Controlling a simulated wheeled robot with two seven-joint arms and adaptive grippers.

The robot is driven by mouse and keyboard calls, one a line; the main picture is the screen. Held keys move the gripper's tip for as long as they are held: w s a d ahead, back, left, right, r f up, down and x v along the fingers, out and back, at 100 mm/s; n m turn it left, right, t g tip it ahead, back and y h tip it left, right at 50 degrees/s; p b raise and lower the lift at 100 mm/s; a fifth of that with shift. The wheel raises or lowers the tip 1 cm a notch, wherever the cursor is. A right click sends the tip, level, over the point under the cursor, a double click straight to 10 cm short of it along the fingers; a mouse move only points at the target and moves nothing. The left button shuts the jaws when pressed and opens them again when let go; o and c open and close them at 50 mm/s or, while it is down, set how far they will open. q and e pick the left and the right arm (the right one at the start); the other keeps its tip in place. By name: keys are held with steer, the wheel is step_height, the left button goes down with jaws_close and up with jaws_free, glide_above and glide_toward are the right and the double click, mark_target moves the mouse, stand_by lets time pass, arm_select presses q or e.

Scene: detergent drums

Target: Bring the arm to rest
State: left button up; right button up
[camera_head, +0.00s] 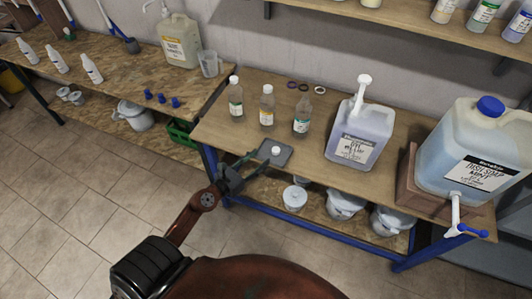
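My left gripper (260,161) is at the front left edge of the middle table. Its two dark fingers are spread apart, with nothing seen between them. Its tips are beside a small dark grey pad (282,155), and I cannot tell whether they touch it. A round white cap (275,150) lies on the pad. My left arm comes up from the lower middle of the view. My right gripper is not in view.
Clear bottles (267,108) stand behind the pad. A pump jug (360,140) and a large blue-capped drum (470,150) with a tap stand to the right. White pots sit on the lower shelf. Another table (110,75) is at the left. The tiled floor at lower left is clear.

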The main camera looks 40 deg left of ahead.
arm_select(q)
steer(key=shift+s+a+r, duration=0.15)
steer(key=shift+s, duration=0.75)
